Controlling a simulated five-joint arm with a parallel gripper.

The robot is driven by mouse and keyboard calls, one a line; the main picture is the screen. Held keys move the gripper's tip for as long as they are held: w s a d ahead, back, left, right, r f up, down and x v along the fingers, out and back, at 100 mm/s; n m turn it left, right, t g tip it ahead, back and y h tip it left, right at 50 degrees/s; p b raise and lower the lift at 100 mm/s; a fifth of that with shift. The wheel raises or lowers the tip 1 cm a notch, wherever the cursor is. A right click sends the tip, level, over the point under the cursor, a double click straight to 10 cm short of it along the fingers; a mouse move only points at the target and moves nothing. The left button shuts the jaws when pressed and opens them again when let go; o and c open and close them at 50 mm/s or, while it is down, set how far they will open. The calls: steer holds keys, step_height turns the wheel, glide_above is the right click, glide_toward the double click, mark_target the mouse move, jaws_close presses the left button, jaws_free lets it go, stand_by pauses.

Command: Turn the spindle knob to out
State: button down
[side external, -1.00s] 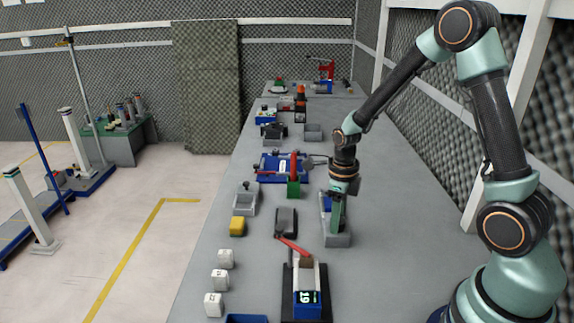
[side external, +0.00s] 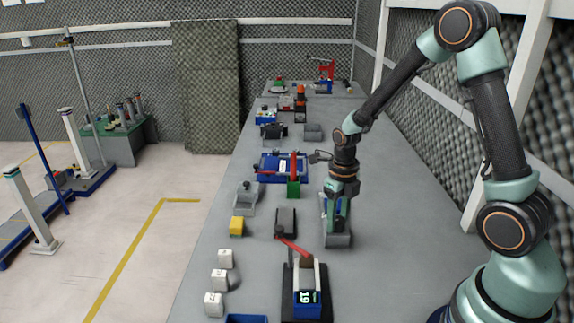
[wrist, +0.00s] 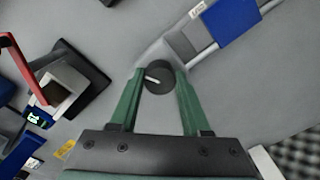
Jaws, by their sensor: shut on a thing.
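The spindle knob (wrist: 159,83) is a dark round knob with a white pointer line, seen between my fingers in the wrist view. Its pointer runs toward the left, slightly up. My gripper (wrist: 159,80) has green fingers shut on the knob, one on each side. The knob sits at the end of a grey unit (wrist: 180,45) with a blue block (wrist: 232,20) and a small white label too small to read. In the side view my gripper (side external: 337,230) points down onto this grey unit (side external: 338,241), and the fingers and wrist hide the knob.
A device with a red lever and numeric display (side external: 307,297) stands nearer the camera. A dark grey block (side external: 286,221), yellow block (side external: 237,226) and several white blocks (side external: 219,279) lie left. A blue fixture (side external: 270,166) stands behind. Bench to the right is clear.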

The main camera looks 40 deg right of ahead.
mark_target(338, 220)
steer(key=shift+c, duration=1.8)
jaws_free()
step_height(338, 220, up, 12)
steer(key=shift+r, duration=0.1)
